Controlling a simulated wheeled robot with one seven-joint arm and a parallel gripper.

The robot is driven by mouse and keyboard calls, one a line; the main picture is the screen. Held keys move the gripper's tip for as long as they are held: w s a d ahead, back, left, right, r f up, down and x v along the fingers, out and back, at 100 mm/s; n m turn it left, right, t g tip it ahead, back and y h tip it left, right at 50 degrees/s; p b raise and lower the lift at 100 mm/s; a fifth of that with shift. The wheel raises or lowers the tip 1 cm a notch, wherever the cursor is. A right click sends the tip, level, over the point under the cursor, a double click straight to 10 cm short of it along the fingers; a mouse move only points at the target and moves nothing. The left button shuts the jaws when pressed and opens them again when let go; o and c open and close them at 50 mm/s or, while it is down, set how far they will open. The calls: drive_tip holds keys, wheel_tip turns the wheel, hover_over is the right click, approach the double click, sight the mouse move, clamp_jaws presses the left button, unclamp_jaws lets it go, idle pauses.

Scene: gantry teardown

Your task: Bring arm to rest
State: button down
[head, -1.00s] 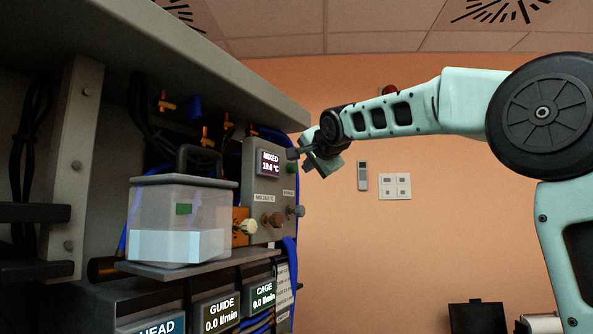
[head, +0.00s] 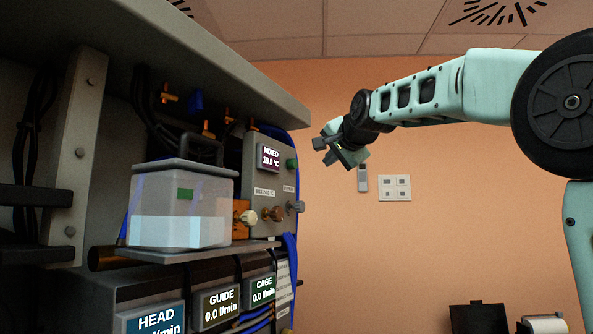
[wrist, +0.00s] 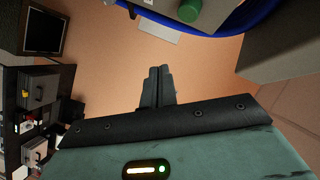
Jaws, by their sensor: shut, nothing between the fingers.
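My gripper (head: 318,144) hangs in free air in the head view, at the end of my pale green arm. It is to the right of the grey control box (head: 258,200), apart from it. In the wrist view my gripper (wrist: 158,72) shows its two dark fingers together with nothing between them. The green button (wrist: 189,10) of the box shows at the top of the wrist view.
A cabinet shelf holds a clear lidded tank (head: 180,205) with liquid, left of the control box. Blue hose (head: 290,260) runs down the cabinet's right edge. The orange wall (head: 450,240) carries switches (head: 394,187). The space right of the cabinet is open.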

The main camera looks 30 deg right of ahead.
idle(0.8)
drive_tip(key=s+a+f+n+g+y, duration=0.1)
drive_tip(key=s+a+f+n+g, duration=0.15)
drive_tip(key=f, duration=0.95)
drive_tip(key=s+a+f+n+g+y, duration=0.1)
drive_tip(key=a+f+n+g, duration=0.15)
drive_tip(key=f, duration=0.95)
drive_tip(key=s+a+f+n+g+y, duration=0.1)
drive_tip(key=s+a+f+n+g, duration=0.15)
drive_tip(key=f, duration=0.95)
drive_tip(key=s+a+f+n+g, duration=0.2)
drive_tip(key=s+f+n, duration=0.1)
drive_tip(key=s+f, duration=0.55)
drive_tip(key=s+a+f+n+g, duration=0.2)
drive_tip(key=s+f+n+g, duration=0.1)
drive_tip(key=s+f, duration=0.55)
drive_tip(key=s+a+r+n+g, duration=0.1)
drive_tip(key=s+a+n, duration=0.3)
drive_tip(key=a, duration=0.5)
drive_tip(key=s+a+n+g, duration=0.1)
drive_tip(key=s+a+n, duration=0.3)
drive_tip(key=s+a, duration=0.5)
drive_tip(key=shift+r+y, duration=0.35)
drive_tip(key=shift+y, duration=0.05)
drive_tip(key=shift+g, duration=0.25)
